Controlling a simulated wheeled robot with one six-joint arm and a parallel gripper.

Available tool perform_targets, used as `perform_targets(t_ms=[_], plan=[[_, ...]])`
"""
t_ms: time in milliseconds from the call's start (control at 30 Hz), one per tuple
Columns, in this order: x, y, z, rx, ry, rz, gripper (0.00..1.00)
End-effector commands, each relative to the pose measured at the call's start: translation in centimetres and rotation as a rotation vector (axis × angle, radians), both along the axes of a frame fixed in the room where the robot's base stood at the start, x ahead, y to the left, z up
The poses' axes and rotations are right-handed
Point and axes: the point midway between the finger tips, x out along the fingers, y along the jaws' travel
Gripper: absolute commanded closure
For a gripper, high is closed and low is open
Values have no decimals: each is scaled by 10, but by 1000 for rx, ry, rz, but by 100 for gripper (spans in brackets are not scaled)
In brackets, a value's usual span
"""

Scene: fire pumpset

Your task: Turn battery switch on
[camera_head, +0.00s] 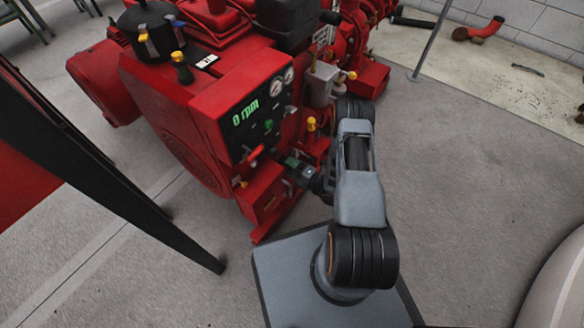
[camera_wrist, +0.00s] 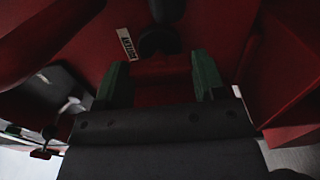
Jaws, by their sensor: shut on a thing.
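The battery switch (camera_wrist: 160,78) shows in the wrist view as a red handle in front of a dark round base. A small white label is beside it on the red surface. My gripper (camera_wrist: 160,82) has its two green-edged fingers on either side of the red handle, shut on it. In the head view my gripper (camera_head: 290,164) reaches in low at the side of the red pumpset, below the control panel. The switch itself is hard to make out there, and its on or off position cannot be told.
The control panel (camera_head: 248,115) shows a green "0 rpm" readout, with gauges and a green knob. A red box (camera_head: 264,196) juts out below it, close to my gripper. A dark slanted frame (camera_head: 110,178) stands at left. Grey floor to the right is clear.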

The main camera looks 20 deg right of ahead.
Motion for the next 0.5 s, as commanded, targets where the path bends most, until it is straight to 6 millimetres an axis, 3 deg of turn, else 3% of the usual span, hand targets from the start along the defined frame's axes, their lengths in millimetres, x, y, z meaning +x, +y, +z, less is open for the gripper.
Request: perform_targets(t_ms=[367,400,500], plan=[[-1,-1,-1,-5,0,-4,60],[-1,-1,-1,-5,0,-3,35],[-1,0,-1,-4,-1,-2,26]])
